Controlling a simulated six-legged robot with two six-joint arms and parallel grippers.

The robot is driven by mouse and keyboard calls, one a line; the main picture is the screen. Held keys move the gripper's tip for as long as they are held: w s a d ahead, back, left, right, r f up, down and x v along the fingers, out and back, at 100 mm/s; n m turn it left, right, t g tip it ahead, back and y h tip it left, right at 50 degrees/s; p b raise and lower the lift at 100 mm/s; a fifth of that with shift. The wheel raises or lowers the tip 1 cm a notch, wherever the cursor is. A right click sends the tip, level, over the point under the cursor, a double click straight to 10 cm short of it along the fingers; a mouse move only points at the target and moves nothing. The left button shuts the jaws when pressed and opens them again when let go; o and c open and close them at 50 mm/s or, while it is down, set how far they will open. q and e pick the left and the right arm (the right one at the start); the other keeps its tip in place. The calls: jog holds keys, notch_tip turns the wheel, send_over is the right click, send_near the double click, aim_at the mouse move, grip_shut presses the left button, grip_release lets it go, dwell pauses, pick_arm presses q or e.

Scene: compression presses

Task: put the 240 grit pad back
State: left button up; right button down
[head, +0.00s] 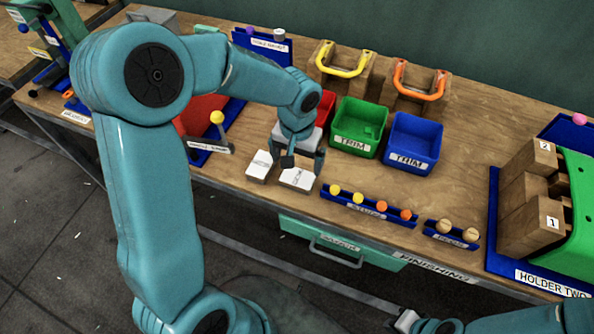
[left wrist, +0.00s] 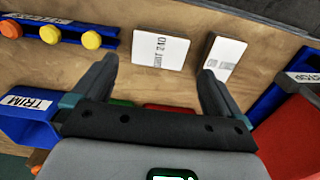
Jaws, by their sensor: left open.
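The 240 grit pad (left wrist: 160,52) is a white block with printed text, lying flat on the wooden bench. It also shows near the bench's front edge in the head view (head: 296,180). A second, similar white pad (head: 260,166) lies close to its left in the head view; in the left wrist view its print (left wrist: 222,58) is partly covered by a finger. My left gripper (head: 303,162) is open and empty, above and behind the 240 pad. In the left wrist view the pad appears beyond and between the fingertips (left wrist: 157,68). My right gripper (head: 428,325) is only partly in view at the bottom edge.
A blue rack with yellow and orange knobs (head: 367,207) lies right of the pads. Green (head: 358,127) and blue (head: 413,143) trim bins stand behind. A yellow-knobbed lever (head: 218,118) stands left. A green drawer (head: 340,243) hangs below the front edge.

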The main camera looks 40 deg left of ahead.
pick_arm(q)
notch_tip(320, 180, up, 4)
jog(key=shift+r, duration=0.15)
jog(key=shift+s, duration=0.1)
dwell(0.5)
